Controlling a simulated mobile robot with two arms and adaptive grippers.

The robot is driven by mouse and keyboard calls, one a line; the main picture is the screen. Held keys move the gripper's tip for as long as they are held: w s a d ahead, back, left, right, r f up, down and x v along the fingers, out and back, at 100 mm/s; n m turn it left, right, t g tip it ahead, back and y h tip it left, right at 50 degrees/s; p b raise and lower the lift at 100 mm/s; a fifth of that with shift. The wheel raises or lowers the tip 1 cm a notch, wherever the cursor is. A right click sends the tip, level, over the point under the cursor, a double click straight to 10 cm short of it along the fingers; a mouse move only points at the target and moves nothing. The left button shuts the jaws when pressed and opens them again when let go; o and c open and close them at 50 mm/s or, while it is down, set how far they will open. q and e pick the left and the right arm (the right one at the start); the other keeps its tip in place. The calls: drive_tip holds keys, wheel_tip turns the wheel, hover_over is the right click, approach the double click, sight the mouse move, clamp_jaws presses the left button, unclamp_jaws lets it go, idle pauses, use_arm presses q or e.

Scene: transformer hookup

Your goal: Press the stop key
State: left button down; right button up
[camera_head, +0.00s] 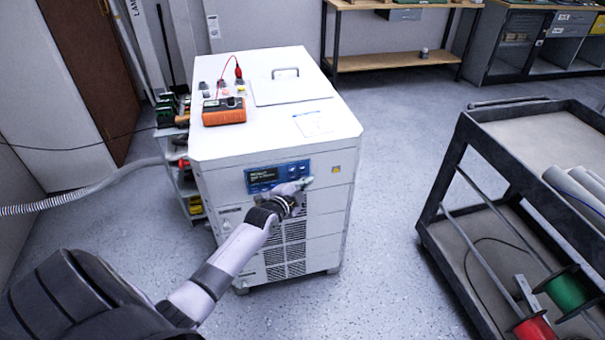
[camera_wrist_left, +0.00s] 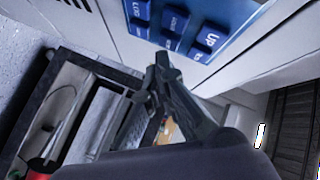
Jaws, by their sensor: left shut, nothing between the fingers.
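The blue control panel (camera_head: 262,178) is on the upper front of the white cabinet (camera_head: 205,190), with a dark display at its left. In the left wrist view the panel (camera_wrist_left: 238,10) shows several dark blue keys, among them one marked UP (camera_wrist_left: 211,38) and a middle one (camera_wrist_left: 175,20) whose label is hard to read. I cannot make out which key is the stop key. My left gripper (camera_head: 306,182) is shut and empty at the panel's right end, and its fingertips (camera_wrist_left: 161,60) sit just below the keys in the wrist view. I cannot tell whether they touch. My right gripper is out of view.
An orange meter (camera_head: 224,111) with a red lead and a paper sheet (camera_head: 313,123) lie on the cabinet top. A dark cart (camera_head: 463,130) with cable spools stands at the right. A grey hose (camera_head: 90,187) runs in from the left. The floor between cabinet and cart is clear.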

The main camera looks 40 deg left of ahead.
use_arm(q)
drive_tip(key=shift+s+d, duration=0.1)
drive_tip(key=shift+d, duration=0.1)
drive_tip(key=s+d+p, duration=0.3)
drive_tip(key=p, duration=0.1)
drive_tip(key=shift+s+d, duration=0.15)
drive_tip(key=shift+d, duration=0.25)
idle(1.1)
